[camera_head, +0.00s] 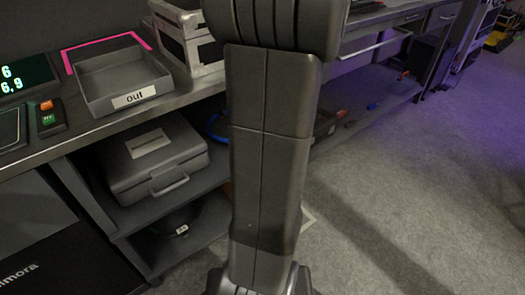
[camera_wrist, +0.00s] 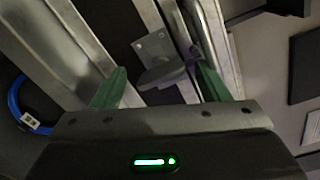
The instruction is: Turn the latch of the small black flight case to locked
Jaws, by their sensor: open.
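The small black flight case (camera_head: 180,40) with silver metal edges stands at the back of the bench in the head view, partly hidden behind my arm. In the wrist view, its metal edging (camera_wrist: 90,40) runs at a slant across the picture. A grey metal latch (camera_wrist: 162,73) with a flat tab sits beside a small plate with holes, on the dark panel. My gripper (camera_wrist: 160,86) is open, its green fingers apart on either side of the latch. I cannot tell whether they touch it, or which way the latch is set. The head view hides my gripper.
A grey tray (camera_head: 120,84) labelled "out" sits on the bench left of the case, by a pink marking (camera_head: 68,58). A grey carry case (camera_head: 152,165) lies on the shelf below. A blue cable loop (camera_wrist: 14,98) with a white tag shows left of my gripper. Carpet at right is clear.

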